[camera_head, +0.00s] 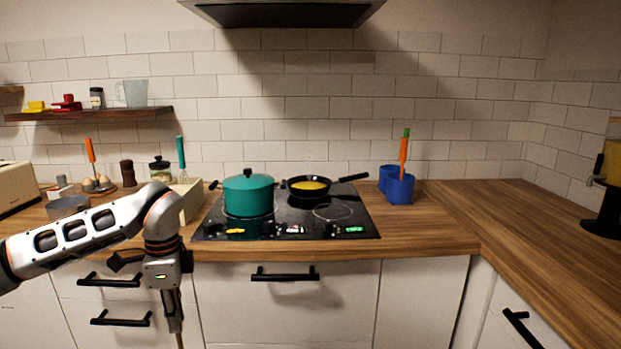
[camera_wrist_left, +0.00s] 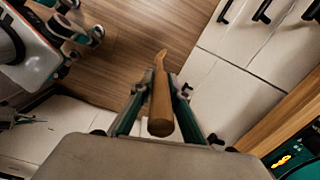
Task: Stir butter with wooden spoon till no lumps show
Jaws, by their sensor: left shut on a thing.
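My left gripper (camera_head: 175,318) hangs low in front of the cabinet drawers, left of the stove. It is shut on the wooden spoon (camera_wrist_left: 160,97), which points down; its thin lower end (camera_head: 180,341) just shows in the head view. In the left wrist view, the fingers (camera_wrist_left: 158,105) close on both sides of the spoon's handle. A black frying pan (camera_head: 296,193) stands on the back of the black cooktop, with yellow butter (camera_head: 311,186) in it. Lumps are too small to tell. My right gripper is not in view.
A teal lidded pot (camera_head: 248,194) stands left of the pan on the cooktop (camera_head: 290,224). Blue holders (camera_head: 400,190) with utensils stand to the right. A pale box (camera_head: 190,201) with a whisk is on the left. The right counter (camera_head: 500,220) is largely clear.

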